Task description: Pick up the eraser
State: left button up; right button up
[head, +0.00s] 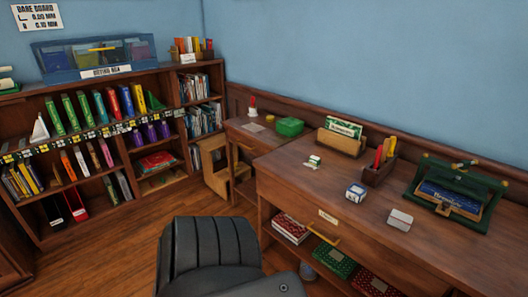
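No object is clearly marked as the eraser. Several small things lie on the wooden desk (300,190) at the right. A small whitish block (400,219) lies near the desk's front edge, left of the green stand, and could be an eraser. A blue and white box (355,192) sits to its left. A small white and green item (313,162) lies farther left and could also be an eraser; its details are too small to tell. Neither of my grippers is in view.
A dark padded chair (210,250) stands before the desk. A wooden holder (378,170), a card stand (340,138) and a green stand (450,195) line the desk's back. Boxes (335,262) fill the shelf below. A full bookcase (95,140) stands left.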

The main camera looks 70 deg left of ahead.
aim_at(315, 162)
jog(key=u, duration=1.35)
jog(key=k, duration=1.2)
jog(key=u, duration=0.3)
jog(key=i, duration=1.55)
jog(key=z, duration=0.45)
